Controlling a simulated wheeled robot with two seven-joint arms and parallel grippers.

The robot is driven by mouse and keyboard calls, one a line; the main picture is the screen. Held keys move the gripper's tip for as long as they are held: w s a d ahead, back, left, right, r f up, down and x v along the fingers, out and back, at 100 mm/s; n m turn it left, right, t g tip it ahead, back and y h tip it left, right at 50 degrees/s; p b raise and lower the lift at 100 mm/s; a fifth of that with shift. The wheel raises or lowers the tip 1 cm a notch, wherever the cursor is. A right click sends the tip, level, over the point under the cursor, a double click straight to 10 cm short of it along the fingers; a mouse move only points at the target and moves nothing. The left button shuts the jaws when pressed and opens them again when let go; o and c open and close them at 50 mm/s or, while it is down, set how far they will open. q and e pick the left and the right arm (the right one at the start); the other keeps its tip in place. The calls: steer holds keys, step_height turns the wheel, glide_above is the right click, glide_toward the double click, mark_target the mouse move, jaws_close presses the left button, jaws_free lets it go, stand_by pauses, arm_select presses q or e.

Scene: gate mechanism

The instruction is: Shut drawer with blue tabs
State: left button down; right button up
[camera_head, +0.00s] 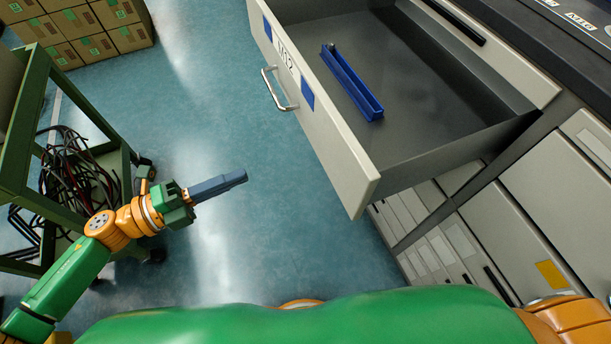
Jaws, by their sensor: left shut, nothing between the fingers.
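The drawer with blue tabs (345,153) is pulled far out of the cabinet. Its pale front carries two blue tabs, a label reading M12 and a metal handle (279,89). A blue tray (350,82) lies inside on the grey drawer floor. My left gripper (240,176) is shut and empty. It is left of the drawer front and below the handle in the picture, apart from both, with its fingers pointing right. My right gripper is not in view; only an orange part of my right arm shows at the lower right.
The cabinet (540,200) with more closed drawers, one with a yellow tab, fills the right side. A green cart (25,160) with dark cables stands at the left, close to my left arm. Cardboard boxes (85,30) are stacked at the upper left. The blue floor between is clear.

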arm_select(q)
steer(key=s+d+m+g, duration=0.1)
steer(key=s+m, duration=0.1)
steer(key=p, duration=0.4)
glide_toward(329, 153)
steer(key=shift+n+h, duration=0.3)
steer(key=x, duration=0.6)
steer(key=shift+a+f, duration=0.1)
steer(key=shift+w+d+f, duration=0.15)
steer(key=shift+w+d, duration=0.05)
steer(key=shift+d, duration=0.3)
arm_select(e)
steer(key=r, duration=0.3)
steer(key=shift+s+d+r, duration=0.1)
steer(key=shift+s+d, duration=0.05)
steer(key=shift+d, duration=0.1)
